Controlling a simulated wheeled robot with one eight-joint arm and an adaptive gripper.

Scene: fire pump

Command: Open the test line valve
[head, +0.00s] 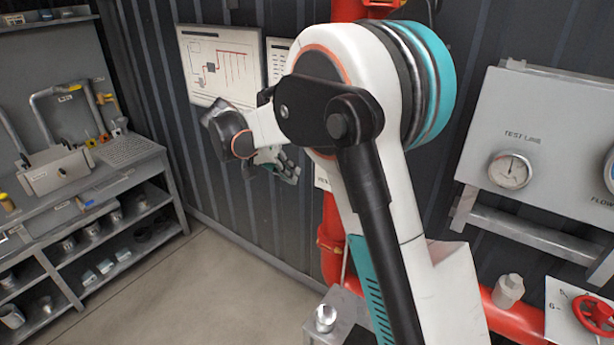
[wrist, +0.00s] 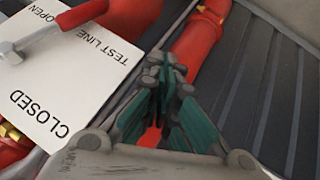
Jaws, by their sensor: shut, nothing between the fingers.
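The white test line plate (wrist: 70,85) is at the upper left of the wrist view, lettered OPEN, TEST LINE and CLOSED. The test line valve's lever shows as a grey arm (wrist: 35,38) with a red grip (wrist: 88,13), crossing the plate near the word OPEN and running out of the top. In the head view the valve is hidden behind my arm. My gripper (wrist: 168,72) is shut and empty, to the right of the plate and apart from the lever. In the head view my gripper (head: 280,165) is partly covered by my arm.
Red pipes (wrist: 200,45) run close beyond my gripper. A grey panel (head: 560,130) with a TEST LINE gauge (head: 511,170) and a red handwheel (head: 596,312) are at the right. A workbench (head: 125,150) stands at the left. The floor (head: 215,285) between is clear.

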